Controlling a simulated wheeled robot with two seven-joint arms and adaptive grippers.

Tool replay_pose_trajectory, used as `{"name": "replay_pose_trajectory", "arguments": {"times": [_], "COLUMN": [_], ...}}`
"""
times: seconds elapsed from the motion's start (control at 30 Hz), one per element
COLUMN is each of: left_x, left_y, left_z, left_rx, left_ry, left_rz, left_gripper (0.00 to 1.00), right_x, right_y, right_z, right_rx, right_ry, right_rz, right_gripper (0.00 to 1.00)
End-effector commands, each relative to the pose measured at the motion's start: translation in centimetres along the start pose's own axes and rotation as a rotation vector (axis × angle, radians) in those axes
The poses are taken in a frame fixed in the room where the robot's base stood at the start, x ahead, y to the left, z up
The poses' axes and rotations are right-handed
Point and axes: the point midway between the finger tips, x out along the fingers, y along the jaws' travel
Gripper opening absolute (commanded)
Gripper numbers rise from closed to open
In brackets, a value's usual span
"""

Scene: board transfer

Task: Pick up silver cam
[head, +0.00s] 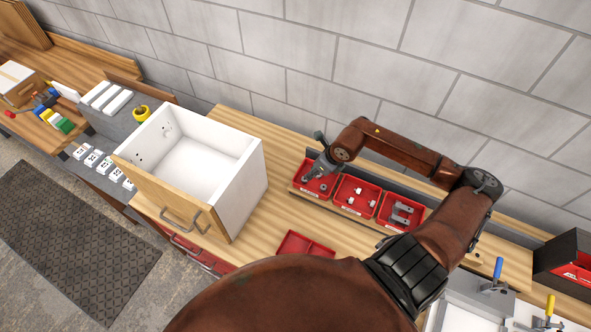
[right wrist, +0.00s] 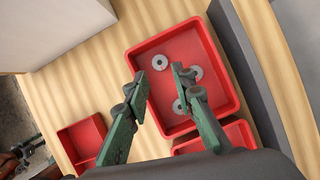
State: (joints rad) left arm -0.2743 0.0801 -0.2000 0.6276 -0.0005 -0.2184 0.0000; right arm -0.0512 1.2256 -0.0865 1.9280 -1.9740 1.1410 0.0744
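The silver cams are small round grey discs with a centre hole, lying in the left red bin (head: 327,192). In the right wrist view one cam (right wrist: 160,62) lies near the far wall of this bin (right wrist: 228,84), another (right wrist: 196,73) is partly behind a finger, and a third (right wrist: 180,106) is partly covered by the same finger. My right gripper (head: 321,164) is above the left bin, pointing down. In the right wrist view its green fingers (right wrist: 159,74) are apart with nothing between them.
Two more red bins (head: 344,208) (head: 385,222) with parts stand to the right of it. An empty red tray (head: 303,245) lies in front. A white drawer box (head: 243,195) with a wooden front stands left. A tiled wall (head: 365,70) rises behind the bench.

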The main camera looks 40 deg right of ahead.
Motion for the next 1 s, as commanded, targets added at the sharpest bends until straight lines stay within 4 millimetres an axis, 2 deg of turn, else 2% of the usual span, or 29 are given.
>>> {"name": "replay_pose_trajectory", "arguments": {"times": [0.17, 0.3, 0.4, 0.5, 0.73, 0.9, 1.0], "left_x": [-0.6, -1.4, -2.3, -2.7, -2.6, -2.5, -2.6], "left_y": [0.2, 0.5, 0.5, 0.5, 0.1, 0.1, 0.1], "left_z": [1.8, 4.6, 5.7, 5.1, 1.2, 1.1, 1.6], "left_rx": [-0.004, -0.011, -0.014, -0.013, -0.005, -0.004, -0.005], "left_ry": [-0.022, -0.056, -0.071, -0.064, -0.014, -0.013, -0.020], "left_rz": [0.002, 0.004, 0.005, 0.004, 0.002, 0.001, 0.002], "left_gripper": [0.40, 0.40, 0.40, 0.40, 0.40, 0.40, 0.40], "right_x": [1.8, 3.3, 4.6, 6.1, 7.8, 7.8, 7.8], "right_y": [0.1, 0.1, 0.0, -0.1, -0.1, -0.2, -0.2], "right_z": [0.0, 0.1, 0.1, 0.0, -0.2, -0.2, -0.2], "right_rx": [0.003, 0.003, 0.003, 0.003, 0.000, 0.000, 0.000], "right_ry": [0.001, 0.003, 0.003, 0.001, 0.004, 0.004, 0.004], "right_rz": [0.003, 0.004, 0.005, 0.003, 0.002, 0.001, 0.001], "right_gripper": [0.23, 0.23, 0.23, 0.23, 0.23, 0.23, 0.16]}}
